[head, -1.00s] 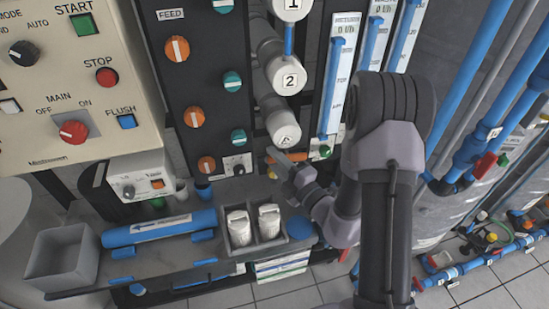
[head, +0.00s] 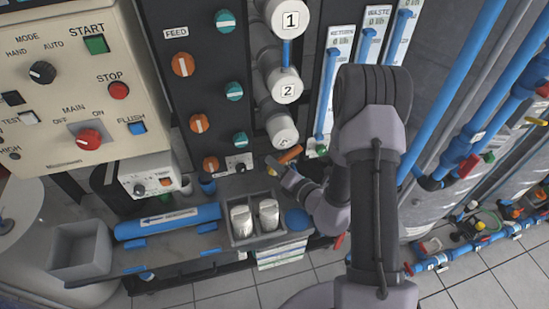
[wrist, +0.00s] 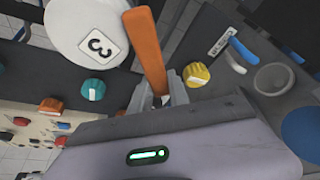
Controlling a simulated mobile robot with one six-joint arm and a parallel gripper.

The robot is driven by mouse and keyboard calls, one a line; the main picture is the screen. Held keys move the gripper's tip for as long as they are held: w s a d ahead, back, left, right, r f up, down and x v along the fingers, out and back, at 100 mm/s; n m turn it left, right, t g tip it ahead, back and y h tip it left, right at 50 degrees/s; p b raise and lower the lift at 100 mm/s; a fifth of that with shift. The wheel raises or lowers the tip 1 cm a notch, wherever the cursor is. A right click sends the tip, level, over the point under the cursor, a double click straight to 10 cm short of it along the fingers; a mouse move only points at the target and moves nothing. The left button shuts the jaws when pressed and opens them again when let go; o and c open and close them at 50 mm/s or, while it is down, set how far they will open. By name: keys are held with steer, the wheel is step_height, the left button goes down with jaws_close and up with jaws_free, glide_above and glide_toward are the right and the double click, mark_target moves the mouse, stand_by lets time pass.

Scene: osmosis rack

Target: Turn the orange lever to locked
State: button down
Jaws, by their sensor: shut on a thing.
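The orange lever (head: 290,155) sits just below the lowest white filter end cap on the rack in the head view. It tilts up toward the right there. In the wrist view the orange lever (wrist: 147,48) rises from between my fingers toward the top edge. My gripper (head: 277,166) is shut on the lever. In the wrist view my gripper (wrist: 163,88) hides the lever's lower part and pivot. No locked marking on the lever can be read.
The white cap marked 3 (wrist: 88,35) is close beside the lever. A teal knob (wrist: 94,89) and a yellow knob (wrist: 196,75) flank my fingers. A tray with two white bottles (head: 231,240) stands below, and flow meter tubes (head: 327,95) rise to the right.

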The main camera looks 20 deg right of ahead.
steer(key=n+h, duration=0.1)
steer(key=n, duration=0.1)
steer(key=d+f+n+h+p, duration=0.1)
steer(key=n, duration=0.1)
steer(key=shift+d+g, duration=0.15)
steer(key=shift+g, duration=0.25)
steer(key=shift+d+f+n+h, duration=0.1)
steer(key=shift+d+n+h, duration=0.35)
steer(key=shift+n+h, duration=0.35)
steer(key=shift+d+f+n+h, duration=0.1)
steer(key=shift+d+n+h, duration=0.4)
steer(key=shift+n, duration=0.4)
steer(key=shift+w, duration=0.1)
steer(key=c, duration=1.5)
jaws_free()
